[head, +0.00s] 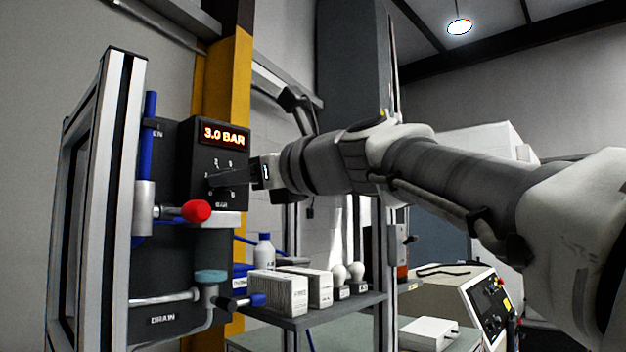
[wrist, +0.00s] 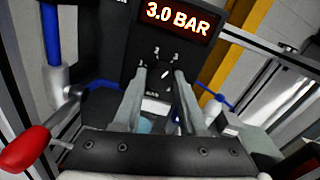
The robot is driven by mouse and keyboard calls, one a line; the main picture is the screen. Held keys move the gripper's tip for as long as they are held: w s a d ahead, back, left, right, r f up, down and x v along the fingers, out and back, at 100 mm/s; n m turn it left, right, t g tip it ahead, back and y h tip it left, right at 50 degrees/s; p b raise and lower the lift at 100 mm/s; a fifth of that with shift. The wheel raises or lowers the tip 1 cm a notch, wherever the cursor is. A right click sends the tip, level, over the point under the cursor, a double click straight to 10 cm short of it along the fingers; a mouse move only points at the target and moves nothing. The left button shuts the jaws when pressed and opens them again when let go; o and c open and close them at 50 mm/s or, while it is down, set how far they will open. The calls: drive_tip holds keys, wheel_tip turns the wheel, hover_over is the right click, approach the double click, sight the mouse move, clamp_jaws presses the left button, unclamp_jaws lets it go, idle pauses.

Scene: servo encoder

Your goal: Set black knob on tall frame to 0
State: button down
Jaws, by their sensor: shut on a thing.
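The tall frame (head: 125,140) carries a black panel (head: 196,135) at the left in the head view. A lit display (head: 225,135) on it reads 3.0 BAR, and the wrist view shows the same reading (wrist: 181,17). Below the display is a dial with small numbers and the word BAR. My gripper (head: 216,181) reaches in from the right, its fingers at this dial. In the wrist view, my gripper (wrist: 162,80) is shut on the black knob (wrist: 165,76), one finger on each side. A small pale mark shows between the fingertips. The knob is mostly hidden in the head view.
A red-handled lever (head: 197,211) sticks out just below the dial, close under my gripper. A shelf (head: 322,316) with boxes (head: 278,292) and a bottle (head: 264,251) stands to the right, below my arm.

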drive_tip(key=shift+a+f+n+t+h+b, duration=0.2)
drive_tip(key=shift+n+b, duration=2.05)
drive_tip(key=shift+n, duration=5.25)
drive_tip(key=shift+d+r+n+t+h+b, duration=0.1)
drive_tip(key=shift+n+t+h+b, duration=0.3)
drive_tip(key=shift+n+b, duration=4.5)
drive_tip(key=n+p, duration=0.5)
drive_tip(key=shift+c, duration=2.3)
unclamp_jaws()
drive_tip(key=shift+s, duration=0.1)
